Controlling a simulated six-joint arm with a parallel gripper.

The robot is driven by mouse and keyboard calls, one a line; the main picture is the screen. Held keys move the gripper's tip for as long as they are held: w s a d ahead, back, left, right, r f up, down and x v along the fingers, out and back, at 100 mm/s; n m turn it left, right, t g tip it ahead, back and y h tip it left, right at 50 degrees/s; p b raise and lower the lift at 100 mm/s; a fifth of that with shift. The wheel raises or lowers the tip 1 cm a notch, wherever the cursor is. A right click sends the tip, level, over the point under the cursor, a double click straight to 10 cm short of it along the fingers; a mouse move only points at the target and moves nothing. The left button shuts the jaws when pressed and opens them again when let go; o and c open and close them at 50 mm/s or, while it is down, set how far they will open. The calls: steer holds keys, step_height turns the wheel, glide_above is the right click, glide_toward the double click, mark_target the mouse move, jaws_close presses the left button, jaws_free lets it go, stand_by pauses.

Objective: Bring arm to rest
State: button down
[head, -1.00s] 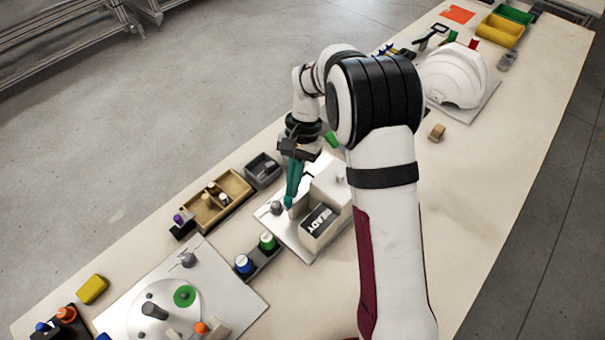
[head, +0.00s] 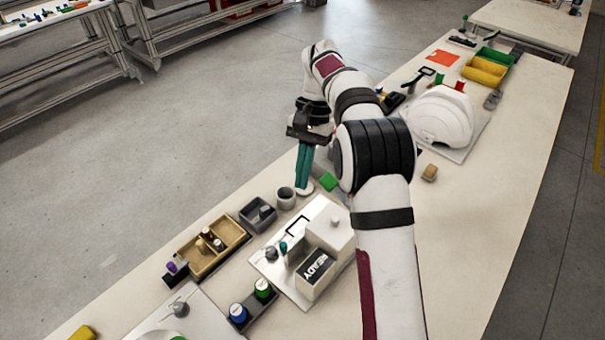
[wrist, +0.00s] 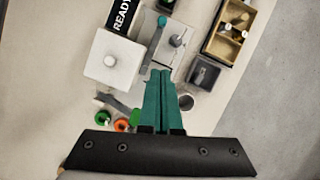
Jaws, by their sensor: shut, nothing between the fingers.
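My gripper (head: 304,186) has long teal fingers pointing down in the head view, above the table's left edge area and apart from the white READY machine (head: 333,228). In the wrist view the teal fingers (wrist: 161,76) lie side by side, shut with nothing between them. The white READY machine also shows in the wrist view (wrist: 95,78), with its dark READY label. My arm is bent, with its wrist over the table beyond the machine. A white helmet shell (head: 438,115) sits on a pale plate farther along the table.
A wooden tray (head: 186,262) and a grey bin (head: 247,218) line the left edge. A grey cup (head: 286,192) stands close to the fingers. Blue and green capped bottles (head: 250,300) stand in front. The table's right side (head: 490,225) is mostly clear.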

steer(key=shift+r, duration=0.1)
stand_by(0.3)
steer(key=s+d+r+t, duration=0.2)
steer(key=s+r, duration=0.5)
steer(key=s, duration=0.4)
steer(key=s+f+t, duration=0.1)
steer(key=s+f, duration=0.1)
steer(key=s, duration=0.8)
steer(key=s+d+f, duration=0.1)
steer(key=s+f, duration=0.1)
steer(key=s, duration=0.8)
steer(key=shift+s+d+f+t, duration=0.25)
steer(key=shift+f+t, duration=0.05)
steer(key=shift+t, duration=0.1)
